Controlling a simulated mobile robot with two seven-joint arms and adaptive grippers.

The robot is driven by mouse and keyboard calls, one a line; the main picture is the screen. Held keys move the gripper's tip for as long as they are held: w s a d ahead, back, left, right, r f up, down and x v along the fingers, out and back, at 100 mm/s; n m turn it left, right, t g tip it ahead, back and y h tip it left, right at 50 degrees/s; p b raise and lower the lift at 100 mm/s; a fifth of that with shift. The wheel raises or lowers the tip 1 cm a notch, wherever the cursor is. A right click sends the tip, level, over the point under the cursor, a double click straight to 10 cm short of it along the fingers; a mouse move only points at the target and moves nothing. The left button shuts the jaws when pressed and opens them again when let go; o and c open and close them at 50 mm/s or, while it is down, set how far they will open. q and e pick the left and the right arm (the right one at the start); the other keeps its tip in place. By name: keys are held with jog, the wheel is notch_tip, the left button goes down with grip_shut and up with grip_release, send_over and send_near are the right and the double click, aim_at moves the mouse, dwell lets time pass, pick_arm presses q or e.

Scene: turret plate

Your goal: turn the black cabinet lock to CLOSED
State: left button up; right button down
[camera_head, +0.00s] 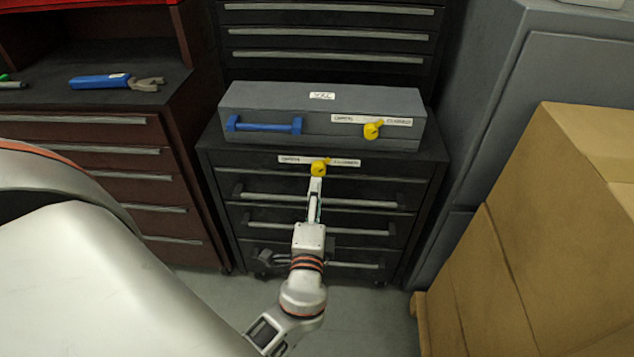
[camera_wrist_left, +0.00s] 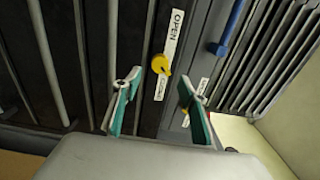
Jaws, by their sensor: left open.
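The black cabinet (camera_head: 222,170) stands in the middle of the head view. Its lock is a yellow knob (camera_head: 319,168) below a white label strip, at the top of the cabinet front. In the left wrist view the yellow knob (camera_wrist_left: 160,64) lies between the word OPEN (camera_wrist_left: 175,28) and a second, partly hidden label. Its small pointer appears to lean toward the second label's side. My left gripper (camera_head: 316,188) is just in front of and below the knob. In the wrist view my left gripper (camera_wrist_left: 159,84) is open, its fingers apart and short of the knob. My right gripper is not visible.
A grey box (camera_head: 270,98) with a blue handle (camera_head: 264,125) and another yellow knob (camera_head: 373,130) sits on the cabinet. Drawer handles (camera_head: 360,203) project below the lock. Cardboard boxes (camera_head: 570,220) stand at right, a red-brown cabinet (camera_head: 130,130) at left.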

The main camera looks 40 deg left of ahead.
pick_arm(q)
jog(key=shift+v, duration=2.3)
jog(key=s+d+f+n+g+h+p, duration=0.2)
jog(key=s+d+f+n+h+p, duration=0.1)
jog(key=s+d+f+h+p, duration=0.1)
jog(key=s+d+f+n+g+h+p, duration=0.2)
jog(key=s+d+f+n+h+p, duration=0.2)
jog(key=s+f, duration=0.6)
jog(key=d+h, duration=0.2)
jog(key=h, duration=0.1)
jog(key=shift+s+d+g+h, duration=0.2)
jog(key=shift+s+g+h, duration=0.2)
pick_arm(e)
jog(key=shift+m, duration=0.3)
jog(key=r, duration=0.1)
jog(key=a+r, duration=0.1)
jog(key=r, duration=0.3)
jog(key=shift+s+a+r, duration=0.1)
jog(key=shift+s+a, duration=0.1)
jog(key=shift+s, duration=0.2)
